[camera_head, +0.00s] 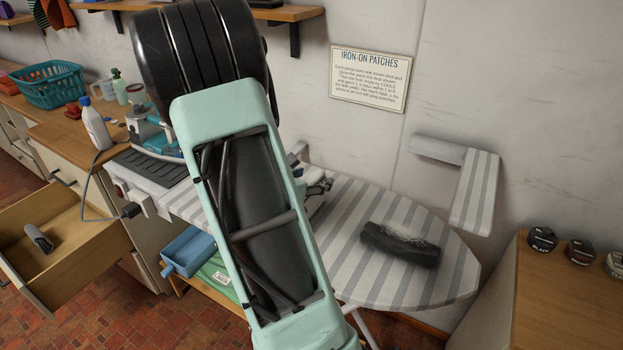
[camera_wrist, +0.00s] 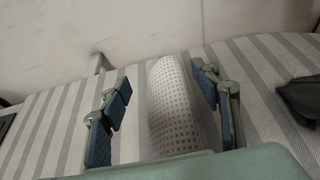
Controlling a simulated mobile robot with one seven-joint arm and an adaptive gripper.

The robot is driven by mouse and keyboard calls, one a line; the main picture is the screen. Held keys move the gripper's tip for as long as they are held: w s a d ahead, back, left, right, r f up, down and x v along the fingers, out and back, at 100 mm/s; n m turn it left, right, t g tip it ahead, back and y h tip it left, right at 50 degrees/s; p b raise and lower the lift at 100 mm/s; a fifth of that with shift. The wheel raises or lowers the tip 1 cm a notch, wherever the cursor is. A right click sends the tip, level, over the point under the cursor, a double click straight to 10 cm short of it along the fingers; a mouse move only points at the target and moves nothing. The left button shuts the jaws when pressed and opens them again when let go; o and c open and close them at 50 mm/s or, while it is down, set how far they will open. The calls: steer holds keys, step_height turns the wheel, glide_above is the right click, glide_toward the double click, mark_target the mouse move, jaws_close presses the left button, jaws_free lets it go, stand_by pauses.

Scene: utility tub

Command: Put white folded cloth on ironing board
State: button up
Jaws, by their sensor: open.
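A white folded cloth (camera_wrist: 172,105) with a small dotted pattern shows in the wrist view, between my fingers and over the grey-and-white striped ironing board (camera_wrist: 262,85). It appears to rest on the board; its near end is hidden by my gripper body. My gripper (camera_wrist: 163,80) is open, with one blue-padded finger on each side of the cloth. There is a gap at the left finger; the right finger is very close to the cloth.
A small striped sleeve board (camera_head: 475,190) stands by the wall behind. A wooden counter with dark-lidded jars (camera_head: 542,239) is at right. An open drawer (camera_head: 60,245) juts out at left.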

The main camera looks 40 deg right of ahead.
steer(key=shift+r, duration=0.15)
steer(key=shift+a+r, duration=0.1)
steer(key=shift+a, duration=0.2)
steer(key=p+v, duration=0.1)
steer(key=v, duration=1)
steer(key=shift+s+a, duration=0.2)
